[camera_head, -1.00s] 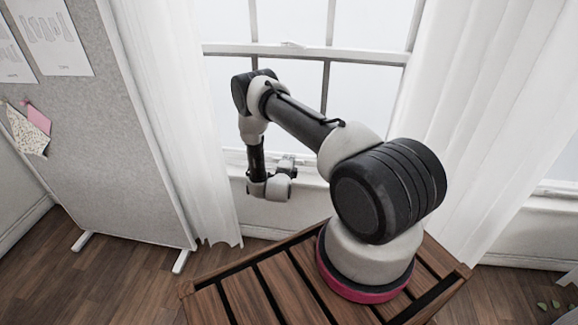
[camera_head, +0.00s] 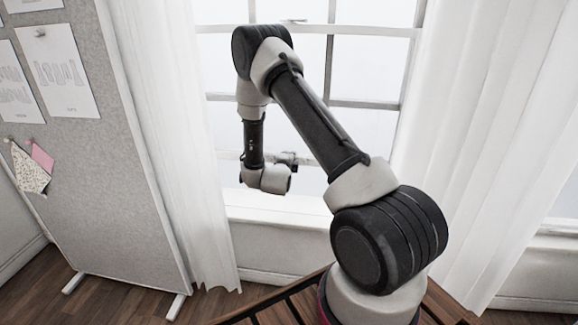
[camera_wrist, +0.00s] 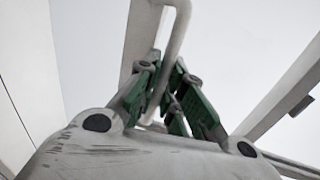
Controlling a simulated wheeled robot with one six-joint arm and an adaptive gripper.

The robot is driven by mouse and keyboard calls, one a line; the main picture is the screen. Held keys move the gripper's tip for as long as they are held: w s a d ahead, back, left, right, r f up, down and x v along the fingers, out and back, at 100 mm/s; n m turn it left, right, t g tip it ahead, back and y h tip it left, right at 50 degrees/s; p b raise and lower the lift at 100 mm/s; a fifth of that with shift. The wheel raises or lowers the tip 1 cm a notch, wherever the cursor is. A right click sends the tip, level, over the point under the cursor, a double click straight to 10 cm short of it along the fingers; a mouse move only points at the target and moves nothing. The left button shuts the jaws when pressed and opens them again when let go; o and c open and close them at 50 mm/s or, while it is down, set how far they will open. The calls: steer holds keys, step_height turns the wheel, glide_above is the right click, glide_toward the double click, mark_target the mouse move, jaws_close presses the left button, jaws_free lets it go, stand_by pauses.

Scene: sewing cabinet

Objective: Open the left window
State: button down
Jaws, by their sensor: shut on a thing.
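The left window (camera_head: 365,118) is a white-framed sash window behind my arm in the head view. In the wrist view a pale, loop-shaped handle (camera_wrist: 178,32) runs down between the green fingers of my gripper (camera_wrist: 163,105). The gripper is shut on this handle. In the head view my gripper (camera_head: 288,160) is small, at the level of the bottom rail, and the handle is too small to make out there.
White curtains hang on the left (camera_head: 165,150) and right (camera_head: 480,130) of the window. A grey pinboard (camera_head: 105,180) with papers stands at the left. The white sill (camera_head: 262,212) lies below my gripper. Another window edge shows at the far right.

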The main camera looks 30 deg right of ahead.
steer(key=shift+r, duration=0.15)
steer(key=c, duration=1.5)
jaws_free()
steer(key=v, duration=1.2)
